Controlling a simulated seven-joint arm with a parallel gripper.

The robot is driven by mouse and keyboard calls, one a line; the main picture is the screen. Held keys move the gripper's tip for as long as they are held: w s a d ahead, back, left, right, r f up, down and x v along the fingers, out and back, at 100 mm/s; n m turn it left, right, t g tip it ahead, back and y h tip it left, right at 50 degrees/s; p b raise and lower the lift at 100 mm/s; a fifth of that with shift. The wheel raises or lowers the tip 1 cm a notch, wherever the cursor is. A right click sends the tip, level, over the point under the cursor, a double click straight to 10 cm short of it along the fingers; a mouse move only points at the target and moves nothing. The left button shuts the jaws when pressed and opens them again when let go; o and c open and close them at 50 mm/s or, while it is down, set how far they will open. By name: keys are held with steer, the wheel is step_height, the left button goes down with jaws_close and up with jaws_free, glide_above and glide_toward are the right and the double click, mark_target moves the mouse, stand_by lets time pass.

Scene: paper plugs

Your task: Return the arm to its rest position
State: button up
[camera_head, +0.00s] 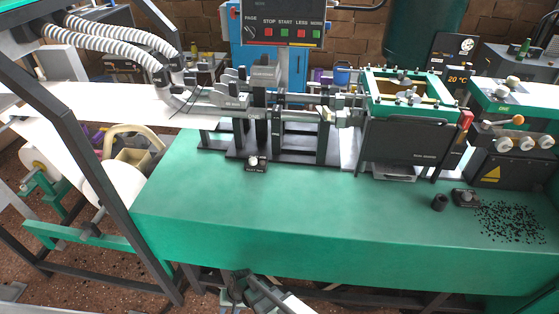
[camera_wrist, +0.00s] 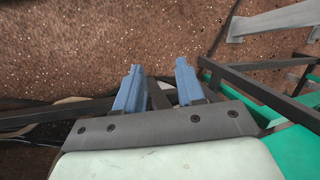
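My gripper (camera_wrist: 158,84) shows in the wrist view with its two blue fingers apart and nothing between them. Below the fingers in that view, the speckled brown floor (camera_wrist: 120,40) fills most of the background. In the head view, part of my arm shows at the bottom middle, in front of and below the front edge of the green bench (camera_head: 300,225). I cannot make out the fingertips clearly there. Nothing appears held.
Dark frame bars and green beams (camera_wrist: 290,150) lie close right of my gripper. The bench's front middle is clear.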

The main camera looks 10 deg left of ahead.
steer(key=w+d+f+h, duration=0.1)
steer(key=d+f+h, duration=0.1)
steer(key=d, duration=1.1)
steer(key=s+d+m+g, duration=0.1)
steer(key=s+d, duration=0.3)
steer(key=d, duration=0.5)
steer(key=s+d+g+h, duration=0.1)
steer(key=s+d, duration=0.3)
steer(key=d, duration=0.5)
steer(key=s+d+m+g, duration=0.1)
steer(key=s+d+g, duration=0.1)
steer(key=d, duration=0.7)
steer(key=shift+s+d+f+m+g, duration=0.2)
steer(key=shift+s+f+m+g, duration=0.1)
steer(key=shift+s, duration=0.6)
